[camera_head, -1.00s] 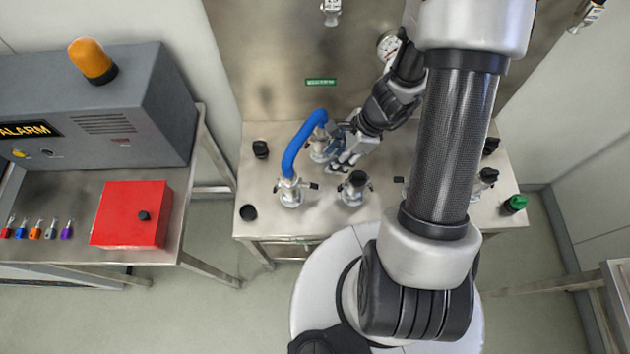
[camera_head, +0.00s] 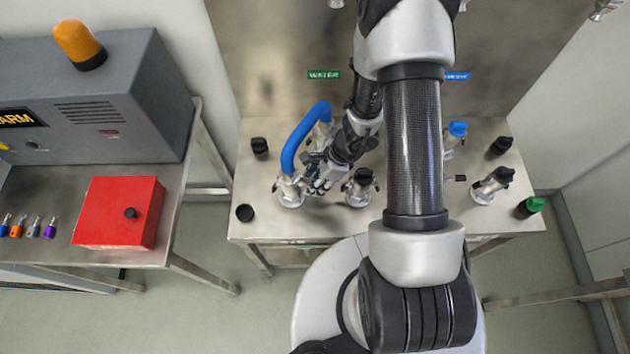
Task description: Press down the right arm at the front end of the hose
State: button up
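The blue hose (camera_head: 298,140) arches between a rear fitting (camera_head: 322,130) and a front fitting (camera_head: 290,190) on the left part of the steel bench. The front fitting is a silver coupling with small side arms. My gripper (camera_head: 318,186) is low over the bench, just right of the front fitting, at its right arm. The gripper covers that arm, so I cannot tell whether it touches it or how the arm is tilted. The fingers are small and partly blurred; their opening is not clear.
A capped fitting (camera_head: 358,187) stands close to the right of my gripper. More fittings (camera_head: 490,185) and a green cap (camera_head: 530,206) are farther right. Black caps (camera_head: 245,213) lie on the left of the bench (camera_head: 265,185). A red box (camera_head: 118,212) sits on the left table.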

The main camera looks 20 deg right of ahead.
jog(key=shift+c, duration=0.3)
grip_shut()
jog(key=shift+f, duration=0.1)
jog(key=y+b, duration=0.1)
jog(key=b, duration=0.1)
jog(key=shift+f+b, duration=0.3)
jog(key=shift+f, duration=0.1)
jog(key=shift+f+t+y+b, duration=0.15)
jog(key=shift+t+y+b, duration=0.35)
jog(key=shift+b, duration=0.45)
jog(key=shift+y, duration=0.3)
jog(key=shift+a, duration=0.1)
jog(key=shift+o, duration=0.3)
grip_release()
